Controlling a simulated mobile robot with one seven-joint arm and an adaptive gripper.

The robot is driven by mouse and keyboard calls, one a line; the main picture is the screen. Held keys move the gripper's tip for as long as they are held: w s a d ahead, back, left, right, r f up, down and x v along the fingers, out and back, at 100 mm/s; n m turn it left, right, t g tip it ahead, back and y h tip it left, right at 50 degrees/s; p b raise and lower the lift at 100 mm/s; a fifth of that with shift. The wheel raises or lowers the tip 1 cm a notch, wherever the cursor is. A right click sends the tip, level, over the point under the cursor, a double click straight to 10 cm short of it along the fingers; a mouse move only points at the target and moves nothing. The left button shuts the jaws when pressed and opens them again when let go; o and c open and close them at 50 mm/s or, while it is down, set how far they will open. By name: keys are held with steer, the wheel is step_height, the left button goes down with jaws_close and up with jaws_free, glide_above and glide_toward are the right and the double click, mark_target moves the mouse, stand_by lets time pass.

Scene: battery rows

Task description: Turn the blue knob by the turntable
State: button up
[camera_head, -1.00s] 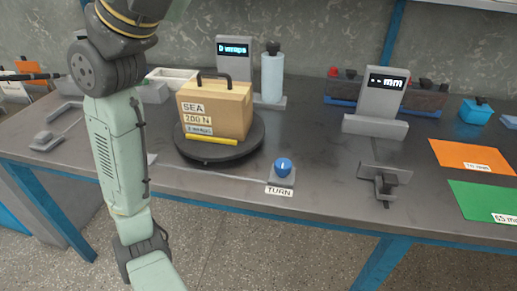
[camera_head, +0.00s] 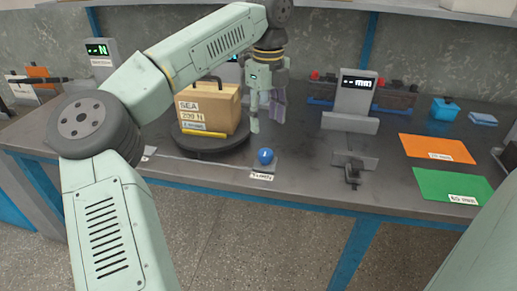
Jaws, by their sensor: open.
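The blue knob (camera_head: 265,156) is a round ball on a small grey base near the front of the table, with a label in front of it. It stands just right of the dark round turntable (camera_head: 212,149). A cardboard box (camera_head: 205,112) marked SEA 200 N, with a black handle, sits on the turntable beside a yellow strip. My gripper (camera_head: 266,120) points down above and behind the knob in the picture, fingers apart and empty. It looks clear of the knob; the exact depth gap is hard to tell. My arm hides part of the display behind the box.
A grey display stand (camera_head: 353,103) and a small clamp fixture (camera_head: 352,165) stand to the right of the knob. Orange (camera_head: 437,148) and green (camera_head: 455,186) sheets lie further right, near a small blue box (camera_head: 445,109). The table between knob and fixture is clear.

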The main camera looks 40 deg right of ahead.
mark_target(266, 152)
step_height(266, 152, down, 10)
steer(key=shift+d+r+p, duration=0.1)
steer(key=shift+p, duration=0.55)
steer(key=shift+c, duration=0.6)
steer(key=c, duration=1)
